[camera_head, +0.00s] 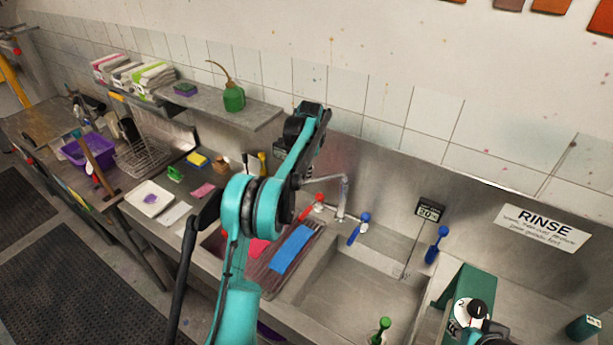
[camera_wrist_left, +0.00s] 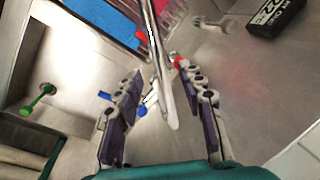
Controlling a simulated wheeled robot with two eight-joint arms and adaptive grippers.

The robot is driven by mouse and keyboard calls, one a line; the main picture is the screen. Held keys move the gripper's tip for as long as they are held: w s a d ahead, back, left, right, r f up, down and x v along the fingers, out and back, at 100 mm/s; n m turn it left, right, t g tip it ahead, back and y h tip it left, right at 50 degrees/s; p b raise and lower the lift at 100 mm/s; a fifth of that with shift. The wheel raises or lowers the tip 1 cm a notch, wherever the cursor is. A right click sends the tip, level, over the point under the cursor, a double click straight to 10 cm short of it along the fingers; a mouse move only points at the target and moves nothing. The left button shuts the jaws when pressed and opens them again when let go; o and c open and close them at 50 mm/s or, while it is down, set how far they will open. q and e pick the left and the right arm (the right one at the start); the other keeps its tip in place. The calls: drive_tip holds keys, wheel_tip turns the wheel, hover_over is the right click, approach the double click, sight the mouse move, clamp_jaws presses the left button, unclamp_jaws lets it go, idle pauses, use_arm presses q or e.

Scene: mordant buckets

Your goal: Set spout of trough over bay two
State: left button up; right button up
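The trough's metal spout (camera_head: 322,181) reaches left from its upright pipe (camera_head: 342,198) at the back of the sink. In the left wrist view the spout (camera_wrist_left: 164,95) runs lengthwise between the fingers of my left gripper (camera_wrist_left: 160,74). The fingers stand apart on either side, with no clear grip on it. In the head view my teal left arm hides part of the spout area, and the fingers do not show clearly. A steel basin (camera_head: 352,290) lies in front of the pipe. I cannot tell which bay is number two. My right gripper is not shown.
Blue levers (camera_head: 361,229) (camera_head: 437,244) and a red lever (camera_head: 314,204) stand near the pipe. A black display (camera_head: 430,209) is on the back wall. A blue cloth (camera_head: 292,249) lies on the drainboard. A green-handled item (camera_head: 381,330) stands at the basin's front.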

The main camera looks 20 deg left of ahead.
sight(304, 182)
use_arm(q)
drive_tip(key=f, duration=0.6)
drive_tip(key=shift+w+a+f+p, duration=0.1)
drive_tip(key=shift+w+a+p, duration=0.2)
drive_tip(key=shift+w+a, duration=0.1)
drive_tip(key=shift+s, duration=0.2)
drive_tip(key=shift+w, duration=0.1)
clamp_jaws()
